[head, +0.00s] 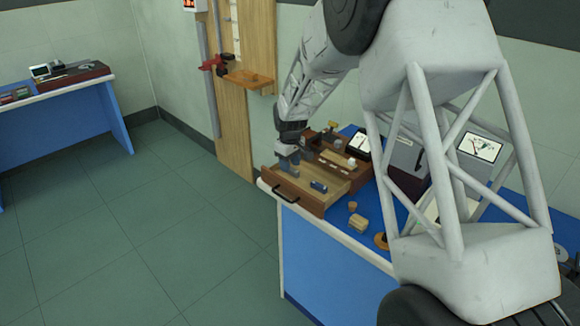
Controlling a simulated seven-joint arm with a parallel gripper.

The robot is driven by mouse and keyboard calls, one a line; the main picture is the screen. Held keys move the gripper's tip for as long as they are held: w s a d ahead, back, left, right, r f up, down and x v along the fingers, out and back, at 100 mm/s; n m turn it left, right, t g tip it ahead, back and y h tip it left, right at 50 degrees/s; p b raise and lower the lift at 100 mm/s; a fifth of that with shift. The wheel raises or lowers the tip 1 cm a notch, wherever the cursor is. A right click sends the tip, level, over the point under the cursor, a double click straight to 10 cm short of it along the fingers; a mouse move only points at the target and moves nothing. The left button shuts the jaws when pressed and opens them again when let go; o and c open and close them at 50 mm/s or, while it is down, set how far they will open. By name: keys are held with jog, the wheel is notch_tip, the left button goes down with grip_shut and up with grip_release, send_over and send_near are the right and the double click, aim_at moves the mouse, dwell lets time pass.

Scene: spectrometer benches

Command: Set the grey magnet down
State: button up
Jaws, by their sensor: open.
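My gripper (288,162) is open and points down over the far left part of a pulled-out wooden drawer (333,201) with a dark handle. The fingertips are low, close to the drawer floor. Grey shapes show at the fingers, but I cannot tell a grey magnet apart from them at this size. A small dark blue piece with a paler end (318,186) lies in the drawer, to the right of my gripper and apart from it.
The drawer belongs to a brown wooden box on a blue bench (318,255). A wooden block (358,223) and a small round piece (353,206) are right of it. Meters (481,147) stand behind. My arm covers much of the bench. Open floor lies left.

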aim_at(291, 169)
notch_tip(291, 169, up, 11)
jog(key=shift+f, duration=0.15)
dwell(0.4)
dwell(0.5)
jog(key=s+d+r+m, duration=0.2)
jog(key=s+d+r, duration=0.2)
jog(key=s, duration=0.4)
jog(key=s+d+r+m+t, duration=0.1)
jog(key=s+d+r, duration=0.3)
jog(key=s, duration=0.5)
jog(key=s+d+r+m, duration=0.25)
jog(key=s+r, duration=0.25)
jog(key=s, duration=0.3)
jog(key=s+d+f+m, duration=0.1)
jog(key=s+d+m, duration=0.1)
jog(key=s, duration=1.1)
jog(key=s+d+f+m+t, duration=0.1)
jog(key=s+d, duration=0.3)
jog(key=s, duration=0.9)
jog(key=shift+s+f+m+t, duration=0.15)
jog(key=shift+f+m+t, duration=0.15)
jog(key=shift+f+m, duration=0.1)
